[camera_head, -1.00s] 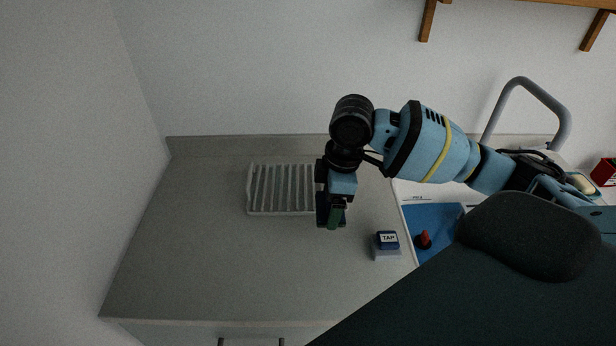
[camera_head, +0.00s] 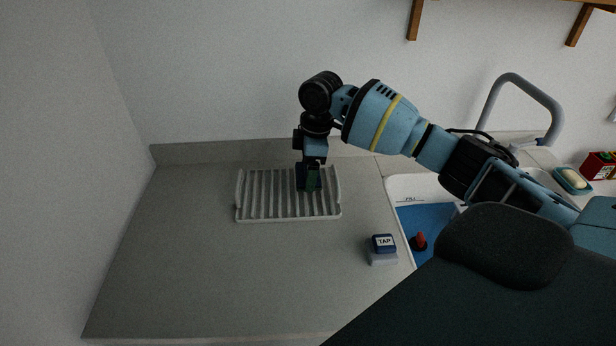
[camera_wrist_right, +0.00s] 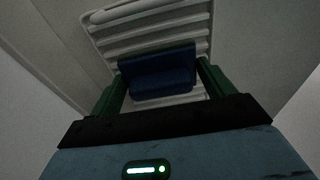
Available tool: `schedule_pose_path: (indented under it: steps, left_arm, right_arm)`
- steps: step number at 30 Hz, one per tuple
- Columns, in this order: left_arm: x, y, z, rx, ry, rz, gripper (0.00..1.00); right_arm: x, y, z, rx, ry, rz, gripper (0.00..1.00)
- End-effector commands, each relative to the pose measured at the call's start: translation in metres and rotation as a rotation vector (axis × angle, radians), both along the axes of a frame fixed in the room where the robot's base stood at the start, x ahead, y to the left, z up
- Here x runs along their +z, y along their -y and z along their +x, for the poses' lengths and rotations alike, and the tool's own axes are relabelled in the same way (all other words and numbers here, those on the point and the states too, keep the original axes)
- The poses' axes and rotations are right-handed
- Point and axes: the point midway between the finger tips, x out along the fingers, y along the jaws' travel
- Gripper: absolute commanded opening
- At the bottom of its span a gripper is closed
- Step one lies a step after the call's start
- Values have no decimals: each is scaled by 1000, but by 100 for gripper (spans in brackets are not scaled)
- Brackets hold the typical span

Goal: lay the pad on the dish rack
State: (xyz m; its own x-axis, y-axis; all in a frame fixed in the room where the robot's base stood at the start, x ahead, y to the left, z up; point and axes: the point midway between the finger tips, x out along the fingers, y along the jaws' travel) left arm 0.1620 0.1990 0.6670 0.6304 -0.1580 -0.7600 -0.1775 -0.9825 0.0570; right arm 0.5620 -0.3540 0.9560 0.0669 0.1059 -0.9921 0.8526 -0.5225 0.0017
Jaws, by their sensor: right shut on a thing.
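The dish rack (camera_head: 262,207) is a pale grey slatted tray on the counter, left of the sink. It also shows in the right wrist view (camera_wrist_right: 110,14), beyond the fingers. My right gripper (camera_head: 308,186) is over the right half of the rack and points down. In the right wrist view its green fingers (camera_wrist_right: 160,84) are shut on the dark blue pad (camera_wrist_right: 158,62). In the head view the pad (camera_head: 300,178) is mostly hidden by the gripper. I cannot tell whether the pad touches the slats. My left gripper is not in view.
A block marked TAP (camera_head: 384,243) sits on the counter right of the rack. The sink (camera_head: 396,186) with a blue mat (camera_head: 422,222) and a red-topped item (camera_head: 418,240) lies further right. The counter's left and front are clear. The wall stands behind.

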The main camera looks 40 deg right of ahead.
Motion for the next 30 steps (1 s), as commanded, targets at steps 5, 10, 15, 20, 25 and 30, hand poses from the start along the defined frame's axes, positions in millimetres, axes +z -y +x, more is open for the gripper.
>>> schedule_pose_path:
  steps: [5,10,15,20,25,30]
  left_arm:
    - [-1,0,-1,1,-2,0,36]
    - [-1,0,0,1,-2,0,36]
    - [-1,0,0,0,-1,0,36]
    - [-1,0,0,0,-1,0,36]
    - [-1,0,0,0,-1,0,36]
    - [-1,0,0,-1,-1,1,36]
  right_arm:
    - [-5,3,6,-1,-2,-1,59]
    - [-30,3,5,-1,-1,-1,59]
    - [-35,3,6,0,2,-1,59]
    - [-35,2,5,0,2,-1,59]
    - [-38,3,5,0,1,-1,86]
    - [-38,3,5,0,1,-1,100]
